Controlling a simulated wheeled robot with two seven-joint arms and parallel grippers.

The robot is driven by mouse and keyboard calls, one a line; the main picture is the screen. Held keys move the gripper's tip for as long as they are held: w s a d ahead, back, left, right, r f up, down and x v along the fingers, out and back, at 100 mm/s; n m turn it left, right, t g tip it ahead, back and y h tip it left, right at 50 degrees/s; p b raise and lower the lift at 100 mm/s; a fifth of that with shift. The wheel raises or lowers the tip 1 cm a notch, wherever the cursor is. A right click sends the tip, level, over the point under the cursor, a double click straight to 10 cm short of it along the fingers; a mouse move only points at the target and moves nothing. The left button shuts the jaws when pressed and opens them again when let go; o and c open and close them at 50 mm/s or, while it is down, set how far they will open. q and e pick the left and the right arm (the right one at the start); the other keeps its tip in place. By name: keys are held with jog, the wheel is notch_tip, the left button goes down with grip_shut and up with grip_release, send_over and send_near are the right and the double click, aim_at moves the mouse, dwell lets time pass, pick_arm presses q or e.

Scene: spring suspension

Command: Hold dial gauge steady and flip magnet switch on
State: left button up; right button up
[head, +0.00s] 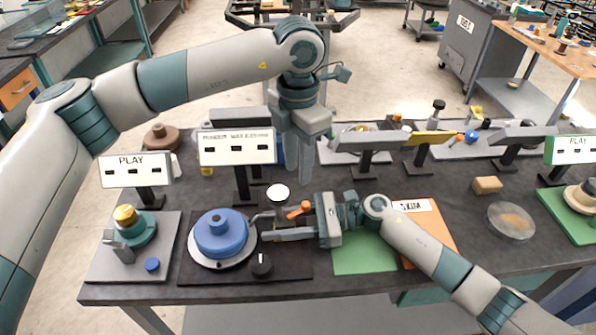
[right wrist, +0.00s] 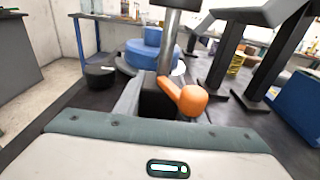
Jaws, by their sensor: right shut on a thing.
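The dial gauge (head: 277,192) shows its round white face in the head view, just above my right gripper. An orange switch lever (head: 299,209) sits beside it, and the lever also shows in the right wrist view (right wrist: 187,97). My right gripper (head: 266,227) comes in from the right and is shut on the dark magnet base (right wrist: 158,103), beside the lever. A metal post (right wrist: 171,40) rises behind it. My left gripper (head: 301,178) points down above and slightly right of the gauge, apart from the lever. Its fingers overlap in view, so their gap is unclear.
A blue round part (head: 221,235) on a white disc and a black knob (head: 261,265) stand on a dark plate close left. A brass-topped part (head: 126,216) stands farther left. Sign stands (head: 236,147) rise behind. A green mat (head: 362,255) lies under my right arm.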

dwell(0.3)
jog(key=o, duration=0.9)
jog(key=shift+d, duration=0.1)
jog(key=d, duration=0.8)
jog(key=d+r, duration=0.1)
jog(key=d, duration=0.2)
jog(key=shift+d, duration=0.4)
